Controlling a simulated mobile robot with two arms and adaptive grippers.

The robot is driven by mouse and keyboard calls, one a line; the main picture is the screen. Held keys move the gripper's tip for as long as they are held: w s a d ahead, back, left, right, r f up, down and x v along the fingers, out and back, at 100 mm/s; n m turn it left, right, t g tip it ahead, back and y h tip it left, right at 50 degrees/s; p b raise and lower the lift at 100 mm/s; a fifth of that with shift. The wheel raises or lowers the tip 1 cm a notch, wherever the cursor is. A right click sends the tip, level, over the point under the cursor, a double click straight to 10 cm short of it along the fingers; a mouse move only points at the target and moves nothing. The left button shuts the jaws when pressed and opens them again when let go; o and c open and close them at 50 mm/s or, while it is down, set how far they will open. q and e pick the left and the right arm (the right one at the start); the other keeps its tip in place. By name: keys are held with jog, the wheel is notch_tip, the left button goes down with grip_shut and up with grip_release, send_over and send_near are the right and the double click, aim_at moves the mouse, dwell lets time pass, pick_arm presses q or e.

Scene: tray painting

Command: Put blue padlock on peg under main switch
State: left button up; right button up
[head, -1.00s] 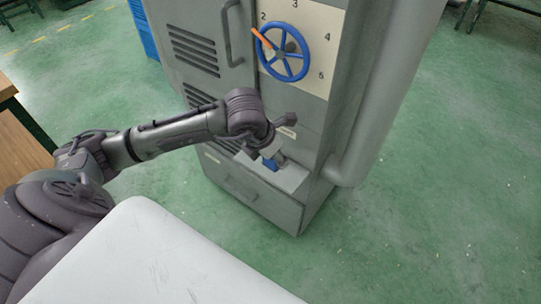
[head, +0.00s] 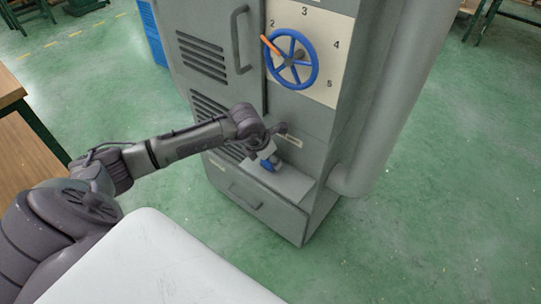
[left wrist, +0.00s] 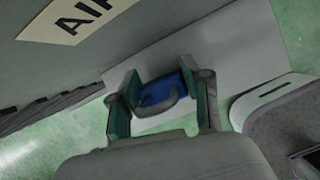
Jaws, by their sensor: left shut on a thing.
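My left gripper (head: 266,155) is shut on the blue padlock (head: 269,164), in front of the grey cabinet and above its light ledge. In the left wrist view, the padlock's blue body (left wrist: 157,91) sits between the two fingers of the gripper (left wrist: 163,94), and its grey curved shackle shows on the near side. A small label (head: 293,141) is on the cabinet face just right of the gripper; its larger print starting "AI" shows in the left wrist view (left wrist: 80,15). I cannot make out a peg or a main switch for certain. My right gripper is not in view.
The cabinet (head: 318,128) carries a blue handwheel (head: 313,72) with an orange spoke on a numbered panel, above the gripper. The ledge (head: 293,184) juts out below. A grey vertical pipe (head: 385,110) stands right. A wooden table (head: 30,125) is left. Green floor is free at right.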

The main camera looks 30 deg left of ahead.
pick_arm(q)
jog(key=shift+f, duration=0.1)
jog(key=o, duration=1.2)
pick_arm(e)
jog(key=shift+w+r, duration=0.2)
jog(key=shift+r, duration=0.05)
pick_arm(q)
jog(key=shift+s, duration=0.1)
jog(key=p+v, duration=0.1)
jog(key=v, duration=1.2)
jog(key=shift+r, duration=0.4)
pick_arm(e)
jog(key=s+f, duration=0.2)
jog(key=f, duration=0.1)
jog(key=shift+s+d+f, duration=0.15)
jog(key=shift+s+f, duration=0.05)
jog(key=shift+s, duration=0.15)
